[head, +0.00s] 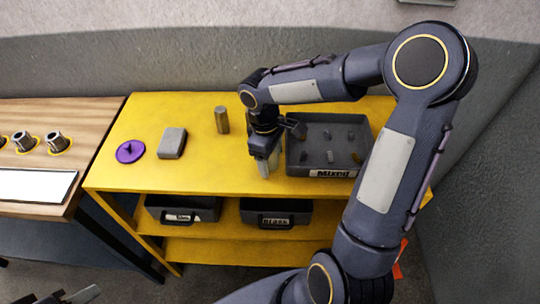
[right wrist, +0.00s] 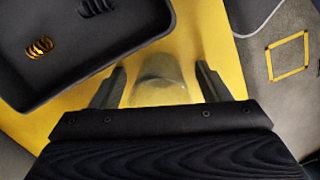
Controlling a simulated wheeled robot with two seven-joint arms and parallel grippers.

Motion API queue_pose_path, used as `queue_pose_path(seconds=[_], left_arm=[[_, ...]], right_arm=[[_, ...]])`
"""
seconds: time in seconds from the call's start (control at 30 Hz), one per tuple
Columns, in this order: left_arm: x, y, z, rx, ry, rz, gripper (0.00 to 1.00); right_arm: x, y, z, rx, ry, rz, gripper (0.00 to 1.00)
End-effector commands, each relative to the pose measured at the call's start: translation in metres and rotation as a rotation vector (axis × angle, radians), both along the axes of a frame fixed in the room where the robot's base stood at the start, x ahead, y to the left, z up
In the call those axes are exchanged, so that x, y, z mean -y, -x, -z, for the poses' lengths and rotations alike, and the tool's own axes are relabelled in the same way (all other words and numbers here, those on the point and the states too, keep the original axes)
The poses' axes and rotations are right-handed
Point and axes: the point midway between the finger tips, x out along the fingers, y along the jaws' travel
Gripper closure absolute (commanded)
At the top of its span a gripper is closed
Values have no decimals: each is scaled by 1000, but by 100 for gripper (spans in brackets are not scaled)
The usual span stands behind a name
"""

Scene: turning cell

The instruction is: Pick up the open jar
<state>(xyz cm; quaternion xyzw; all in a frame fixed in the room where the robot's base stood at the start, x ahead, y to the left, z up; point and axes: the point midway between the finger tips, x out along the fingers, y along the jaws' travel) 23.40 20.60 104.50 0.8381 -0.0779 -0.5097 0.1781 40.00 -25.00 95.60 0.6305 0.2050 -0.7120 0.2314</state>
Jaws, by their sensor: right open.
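The open jar (right wrist: 160,72) looks clear and colourless in the right wrist view. It stands on the yellow table top between the two fingers of my right gripper (right wrist: 160,78), with a gap on each side. Its near part is hidden by the gripper body. In the head view my right gripper (head: 266,168) points down at the table just left of the grey tray, and the jar is hard to make out there. My right gripper is open. Part of what looks like my left gripper (head: 72,298) shows at the bottom left edge, cut off.
The grey tray marked Mixed (head: 330,172) holds several small parts, close beside my right gripper. A metal cylinder (head: 222,120), a grey block (head: 172,143) and a purple knobbed disc (head: 130,151) stand to the left. Two dark bins (head: 275,215) sit on the shelf below.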

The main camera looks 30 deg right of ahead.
Motion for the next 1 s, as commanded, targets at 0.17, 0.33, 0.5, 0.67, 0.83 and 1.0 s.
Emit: queue_pose_path(seconds=[0.17,0.33,0.5,0.67,0.83,1.0], left_arm=[[0,0,0,0,0,0,64],[0,0,0,0,0,0,64],[0,0,0,0,0,0,64],[0,0,0,0,0,0,64],[0,0,0,0,0,0,64],[0,0,0,0,0,0,64]], right_arm=[[0,0,1,0,0,0,30],[0,0,0,0,0,0,49],[0,0,0,0,0,0,71],[0,0,0,0,0,0,78],[0,0,-1,1,0,0,78],[0,-1,-13,2,1,1,78]])
